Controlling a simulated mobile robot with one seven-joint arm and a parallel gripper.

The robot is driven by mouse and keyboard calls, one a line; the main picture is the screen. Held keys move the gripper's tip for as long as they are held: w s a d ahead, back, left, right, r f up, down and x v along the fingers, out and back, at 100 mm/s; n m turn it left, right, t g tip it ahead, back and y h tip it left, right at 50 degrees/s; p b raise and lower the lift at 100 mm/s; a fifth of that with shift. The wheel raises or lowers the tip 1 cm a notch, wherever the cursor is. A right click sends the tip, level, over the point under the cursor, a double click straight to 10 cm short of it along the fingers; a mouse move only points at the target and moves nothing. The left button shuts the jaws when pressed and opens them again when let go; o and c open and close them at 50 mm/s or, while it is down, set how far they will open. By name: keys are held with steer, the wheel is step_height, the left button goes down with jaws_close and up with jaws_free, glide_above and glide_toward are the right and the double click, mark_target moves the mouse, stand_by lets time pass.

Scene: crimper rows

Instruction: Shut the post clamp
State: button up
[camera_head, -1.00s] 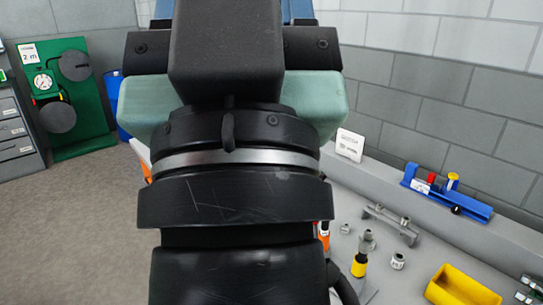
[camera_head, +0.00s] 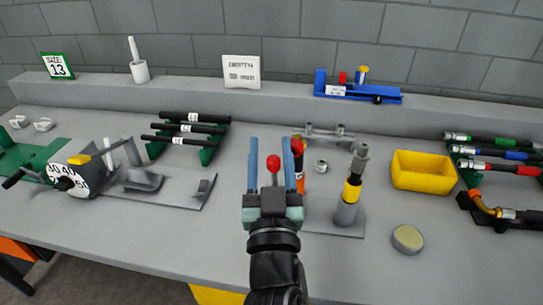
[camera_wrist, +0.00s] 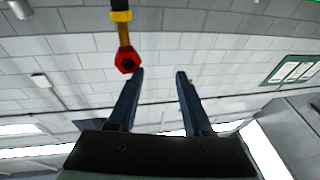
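A post (camera_head: 347,203) with a grey foot, yellow band and grey fitting on top stands upright on a flat plate right of my gripper in the head view. I cannot tell which part is the post clamp, or whether it is shut. My gripper (camera_head: 272,150) is open, its blue fingers pointing up and away. A red ball on a grey stem (camera_head: 273,163) shows between the fingers there; its depth is unclear. In the wrist view my gripper (camera_wrist: 160,72) has an empty gap, with a red hexagonal end on a yellow stem (camera_wrist: 125,60) above the left finger.
An orange tool with a red top (camera_head: 298,172) is close right of my fingers. A yellow bin (camera_head: 423,171) and a round pad (camera_head: 407,238) lie farther right. A crimper (camera_head: 80,178) and black rods on a green rack (camera_head: 190,130) are left. The bench front is mostly clear.

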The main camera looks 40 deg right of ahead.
mark_target(275, 162)
steer(key=w+d+f+g, duration=0.1)
steer(key=w+d+f, duration=0.2)
steer(key=f, duration=0.1)
steer(key=w+d+f+g+y, duration=0.1)
steer(key=w+d+f, duration=0.2)
steer(key=f, duration=0.1)
steer(key=w+d+f+g, duration=0.1)
steer(key=w+d+f, duration=0.2)
steer(key=d+f, duration=0.1)
steer(key=shift+w+f, duration=0.4)
steer(key=shift+f, duration=0.05)
steer(key=shift+w+r, duration=0.3)
steer(key=shift+r, duration=0.1)
steer(key=shift+w+d+f, duration=0.1)
steer(key=shift+w+d, duration=0.05)
steer(key=shift+w, duration=0.15)
jaws_close()
